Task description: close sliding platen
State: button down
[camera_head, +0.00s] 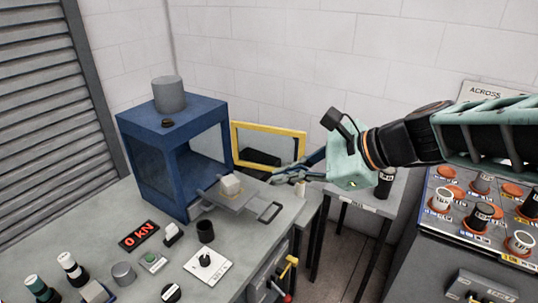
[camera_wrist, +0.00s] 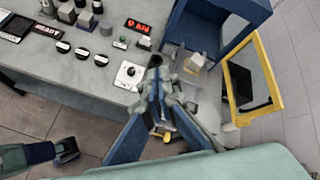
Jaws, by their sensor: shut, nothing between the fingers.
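A yellow-framed door (camera_head: 268,126) stands open on the press's right side. A "0 kN" display (camera_head: 139,235), a joystick panel (camera_head: 207,260) and a black cup (camera_head: 205,231) are on the bench. A rack of labelled pieces (camera_head: 478,210) stands at right.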

jog(key=w+d+f+m+g+h+b, duration=0.1)
jog(key=w+d+f+m+b, duration=0.1)
jog(key=w+d+f, duration=0.35)
jog(key=w+d+f+m+h+b, duration=0.1)
jog(key=w+d+f+m+b, duration=0.15)
jog(key=f, duration=0.55)
jog(key=w+d+f+m+g+b, duration=0.1)
jog(key=w+d+f+m+b, duration=0.1)
jog(key=w+d+f+m, duration=0.3)
jog(key=w+a+f+n, duration=0.2)
jog(key=w+a+f, duration=0.3)
jog(key=a+f, duration=0.4)
jog(key=shift+a+f, duration=0.35)
jog(key=shift+a, duration=0.05)
